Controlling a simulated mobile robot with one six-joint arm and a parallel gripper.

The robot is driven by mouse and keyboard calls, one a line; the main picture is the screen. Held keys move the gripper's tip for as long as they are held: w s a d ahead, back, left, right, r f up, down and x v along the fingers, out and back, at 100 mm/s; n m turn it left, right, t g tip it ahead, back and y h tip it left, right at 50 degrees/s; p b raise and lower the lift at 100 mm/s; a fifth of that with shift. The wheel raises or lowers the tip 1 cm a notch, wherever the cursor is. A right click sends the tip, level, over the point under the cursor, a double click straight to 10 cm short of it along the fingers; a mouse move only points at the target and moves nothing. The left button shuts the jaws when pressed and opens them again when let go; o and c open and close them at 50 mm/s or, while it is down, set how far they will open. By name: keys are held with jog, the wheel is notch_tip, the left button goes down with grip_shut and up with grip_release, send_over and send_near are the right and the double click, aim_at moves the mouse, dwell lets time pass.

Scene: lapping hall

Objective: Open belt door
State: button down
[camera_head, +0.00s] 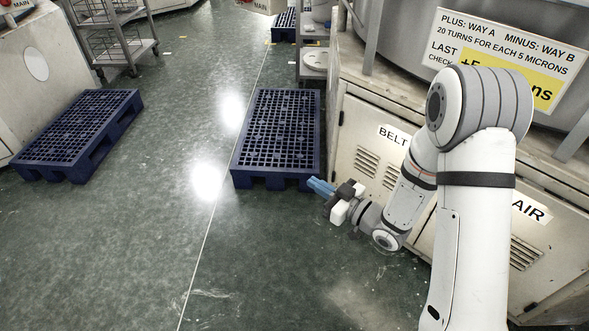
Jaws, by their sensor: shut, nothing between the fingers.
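The belt door (368,168) is a cream cabinet panel with a "BELT" label and louvre slots, low on the machine right of centre. My arm covers its right part and the rest of its label. I cannot tell whether the panel stands slightly ajar. My gripper (319,186) has blue fingers and is shut and empty. It points left, low in front of the door's lower left edge, and overlaps the near right corner of a blue pallet in the picture. I cannot tell whether it touches the door.
A blue pallet (277,135) lies on the floor left of the cabinet, and another pallet (80,132) lies farther left. A second door, labelled "AIR" (530,208), is at the right. A wire trolley (112,38) stands at the back left. The green floor between and in front is clear.

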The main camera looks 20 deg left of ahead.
jog(key=b+x, duration=0.3)
jog(key=x, duration=1)
jog(key=shift+w+a, duration=0.15)
jog(key=shift+a, duration=0.1)
jog(key=shift+f, duration=0.1)
dwell(0.8)
